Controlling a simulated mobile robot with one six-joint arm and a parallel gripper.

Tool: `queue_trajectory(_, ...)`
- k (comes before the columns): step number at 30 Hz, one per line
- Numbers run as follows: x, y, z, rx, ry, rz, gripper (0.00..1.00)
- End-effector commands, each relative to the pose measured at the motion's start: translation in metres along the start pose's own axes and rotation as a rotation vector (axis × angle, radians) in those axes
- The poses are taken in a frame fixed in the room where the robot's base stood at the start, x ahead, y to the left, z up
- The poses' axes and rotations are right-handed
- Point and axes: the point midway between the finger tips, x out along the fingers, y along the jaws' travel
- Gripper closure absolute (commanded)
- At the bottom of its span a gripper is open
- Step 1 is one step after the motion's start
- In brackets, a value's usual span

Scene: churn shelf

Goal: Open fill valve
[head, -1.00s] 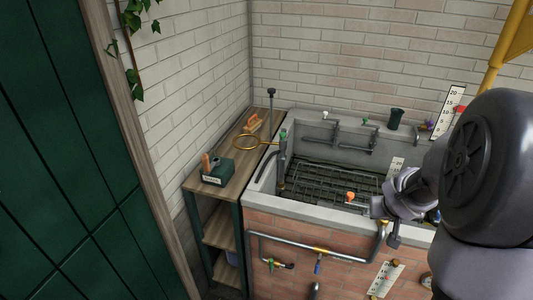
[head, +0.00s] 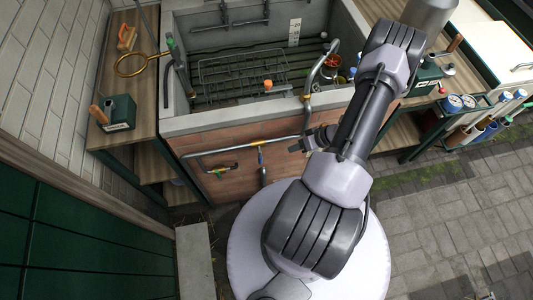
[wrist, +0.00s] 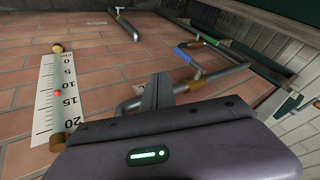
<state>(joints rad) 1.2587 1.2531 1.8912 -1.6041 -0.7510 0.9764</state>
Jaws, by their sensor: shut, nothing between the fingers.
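A metal pipe (head: 230,150) runs along the brick front of the tub. It carries a valve with a blue handle (head: 261,158) near a brass fitting and a valve with a green handle (head: 217,173) on a branch to the left. The wrist view also shows the blue handle (wrist: 183,56) and the green handle (wrist: 210,40). I cannot tell which is the fill valve. My gripper (head: 303,145) is in front of the brick wall, right of both handles. In the wrist view my gripper (wrist: 157,92) is shut and empty; its fingers overlap the pipe, contact unclear.
A white scale (wrist: 58,95) with a red marker is on the bricks. The tub rim (head: 240,115) and an upright bent pipe (head: 318,72) are above. A wooden shelf (head: 140,90) stands left, a green cabinet (head: 70,235) lower left. Open paving (head: 450,220) lies right.

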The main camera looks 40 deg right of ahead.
Motion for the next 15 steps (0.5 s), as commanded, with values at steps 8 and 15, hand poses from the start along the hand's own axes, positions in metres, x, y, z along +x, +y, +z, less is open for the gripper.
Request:
queue_trajectory(8,0.041,0.001,0.002,-0.001,-0.002,-0.001,1.0)
queue_trajectory(15,0.095,0.001,0.002,-0.002,-0.003,-0.001,1.0)
